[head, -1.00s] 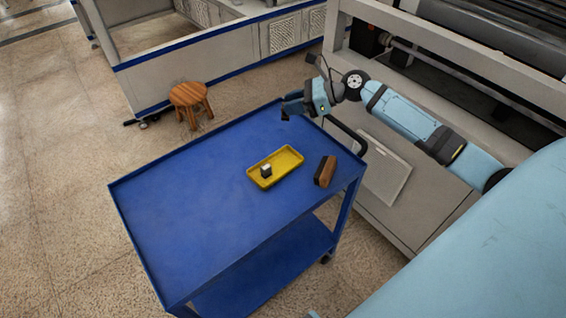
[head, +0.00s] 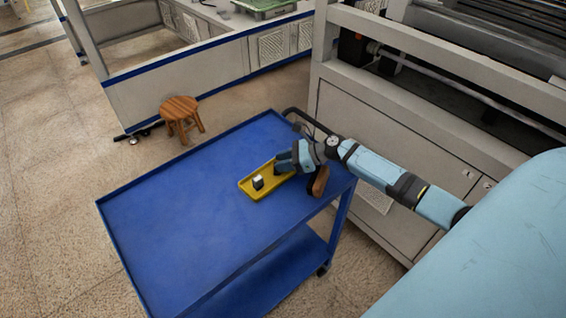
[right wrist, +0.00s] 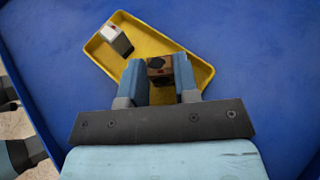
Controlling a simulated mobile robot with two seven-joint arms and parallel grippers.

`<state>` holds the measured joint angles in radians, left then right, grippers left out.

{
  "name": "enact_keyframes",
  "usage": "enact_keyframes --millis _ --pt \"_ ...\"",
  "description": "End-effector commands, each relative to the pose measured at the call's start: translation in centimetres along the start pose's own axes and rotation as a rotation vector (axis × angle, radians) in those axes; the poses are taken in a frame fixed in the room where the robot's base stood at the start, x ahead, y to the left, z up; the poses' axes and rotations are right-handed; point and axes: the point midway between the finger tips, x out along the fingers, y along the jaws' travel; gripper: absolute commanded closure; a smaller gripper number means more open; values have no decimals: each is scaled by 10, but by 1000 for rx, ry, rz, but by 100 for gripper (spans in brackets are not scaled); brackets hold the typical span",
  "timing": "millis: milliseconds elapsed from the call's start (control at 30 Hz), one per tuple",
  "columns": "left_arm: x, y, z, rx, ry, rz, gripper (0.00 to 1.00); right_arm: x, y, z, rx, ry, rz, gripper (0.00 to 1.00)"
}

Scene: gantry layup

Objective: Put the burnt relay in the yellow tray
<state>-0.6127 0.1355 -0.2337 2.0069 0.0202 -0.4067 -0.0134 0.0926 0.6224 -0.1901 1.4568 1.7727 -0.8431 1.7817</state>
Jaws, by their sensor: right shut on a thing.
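The yellow tray (head: 273,182) lies on the blue cart top; it also shows in the right wrist view (right wrist: 199,72). My right gripper (head: 279,168) is over the tray's right part. In the right wrist view my right gripper (right wrist: 160,70) is shut on a small brown block with dark scorch marks, the burnt relay (right wrist: 158,66). Whether the relay touches the tray floor, I cannot tell. A second relay, pale grey with a dark side (head: 258,182), sits in the tray's left end; it shows in the right wrist view (right wrist: 117,39) too.
A brown brush-like block (head: 321,181) lies on the cart right of the tray, close to my right gripper. The blue cart top (head: 190,215) is clear on the left. A wooden stool (head: 180,112) stands behind the cart, and a grey machine (head: 390,125) stands at right.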

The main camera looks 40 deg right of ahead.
Motion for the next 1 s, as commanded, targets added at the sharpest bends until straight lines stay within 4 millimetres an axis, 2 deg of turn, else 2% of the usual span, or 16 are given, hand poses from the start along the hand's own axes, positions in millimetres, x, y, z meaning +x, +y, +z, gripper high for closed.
enact_keyframes --millis 300,333,400,433,767,867,1000 --pt "0 0 -2 -1 4 0 57 1 0 -2 0 0 0 100" --pt "0 0 -2 -1 4 0 57 1 0 -2 0 0 0 67" --pt "0 0 -2 -1 5 0 57 1 0 -2 0 0 0 51" --pt "0 0 -2 -1 5 0 57 1 0 -2 0 0 0 46" --pt "0 1 -2 -1 6 1 57 -2 0 -2 0 1 0 46" --pt "0 1 -2 -1 6 1 57 -13 0 -2 0 2 0 46" --pt "0 1 -2 -1 6 1 57 -41 0 -2 0 3 -1 46"
